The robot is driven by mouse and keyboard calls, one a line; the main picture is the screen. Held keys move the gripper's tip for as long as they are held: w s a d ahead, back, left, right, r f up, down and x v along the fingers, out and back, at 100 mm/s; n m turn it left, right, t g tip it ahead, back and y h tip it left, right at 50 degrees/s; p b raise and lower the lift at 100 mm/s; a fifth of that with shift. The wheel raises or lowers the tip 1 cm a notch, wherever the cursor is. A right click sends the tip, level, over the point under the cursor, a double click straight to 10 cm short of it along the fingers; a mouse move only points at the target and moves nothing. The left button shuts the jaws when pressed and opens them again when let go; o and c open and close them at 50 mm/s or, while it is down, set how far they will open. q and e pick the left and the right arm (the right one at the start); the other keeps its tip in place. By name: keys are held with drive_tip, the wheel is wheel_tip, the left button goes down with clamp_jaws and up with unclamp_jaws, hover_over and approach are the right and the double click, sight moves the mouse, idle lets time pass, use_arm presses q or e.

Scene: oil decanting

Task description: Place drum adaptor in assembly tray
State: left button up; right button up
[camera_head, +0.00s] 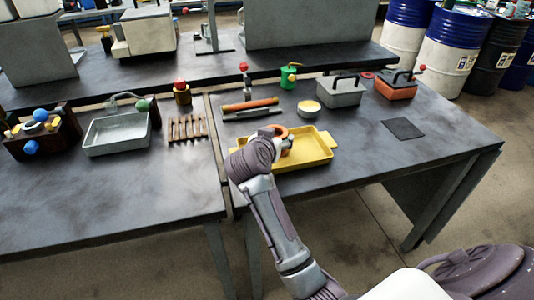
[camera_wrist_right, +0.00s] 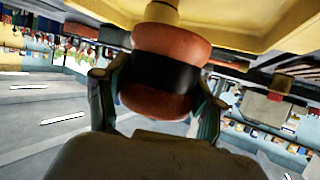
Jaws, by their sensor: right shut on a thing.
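The yellow tray (camera_head: 318,152), which I take as the assembly tray, lies near the front of the right-hand table. My right gripper (camera_head: 283,146) is over its left part, with the arm coming up from the bottom. The orange drum adaptor (camera_head: 280,131) shows there, partly hidden by my wrist. In the right wrist view my right gripper (camera_wrist_right: 155,85) has a finger on each side of the adaptor (camera_wrist_right: 172,48), which is orange-red with a black band. A pale stem runs from it to the yellow tray (camera_wrist_right: 240,18). I cannot tell whether it touches the tray. My left gripper is out of view.
Behind the tray stand a small round tin (camera_head: 308,108), a grey box (camera_head: 341,92), an orange-red box (camera_head: 396,85) and a green can (camera_head: 288,77). A dark mat (camera_head: 403,128) lies at right. A wooden rack (camera_head: 187,129) and a grey tray (camera_head: 116,133) are at left.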

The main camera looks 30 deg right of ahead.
drive_tip(key=shift+w+a+f, duration=0.65)
drive_tip(key=shift+a, duration=0.25)
drive_tip(key=shift+f+b, duration=0.3)
drive_tip(key=shift+f, duration=1.65)
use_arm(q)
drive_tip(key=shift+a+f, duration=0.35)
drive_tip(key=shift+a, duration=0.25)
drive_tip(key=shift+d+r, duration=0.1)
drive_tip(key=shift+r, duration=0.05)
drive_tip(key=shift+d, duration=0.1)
use_arm(e)
drive_tip(key=o, duration=1.5)
drive_tip(key=shift+s+f, duration=0.1)
drive_tip(key=shift+f, duration=0.05)
